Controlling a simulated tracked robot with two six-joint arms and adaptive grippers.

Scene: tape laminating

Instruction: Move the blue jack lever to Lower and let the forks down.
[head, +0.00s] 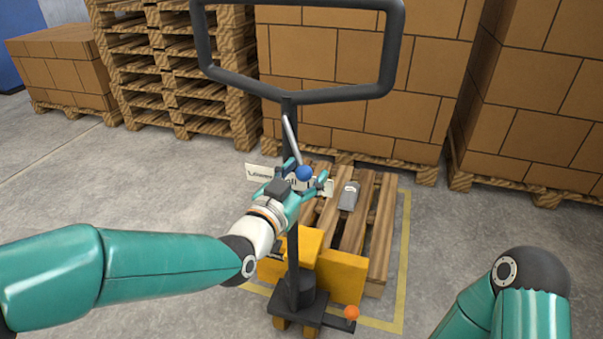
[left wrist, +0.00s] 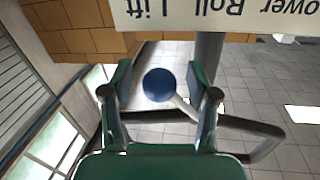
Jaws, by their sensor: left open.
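The blue knob of the jack lever (head: 304,173) hangs on a thin grey rod in front of the white Lower/Roll/Lift label (head: 262,174). In the head view it lies over the Roll–Lift part of the label; its exact setting is hard to tell. My left gripper (head: 308,177) is open, with its fingers on either side of the knob. In the left wrist view the blue knob (left wrist: 158,85) sits between the spread fingers, with visible gaps on both sides. The yellow jack body (head: 340,274) is at a wooden pallet (head: 381,230); the forks are hidden.
The jack's black handle loop (head: 290,95) rises above my left gripper. A grey object (head: 348,196) lies on the pallet. An orange ball (head: 351,312) is on the jack's base. Stacked boxes (head: 345,75) and empty pallets (head: 160,75) stand behind. The floor at left is clear.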

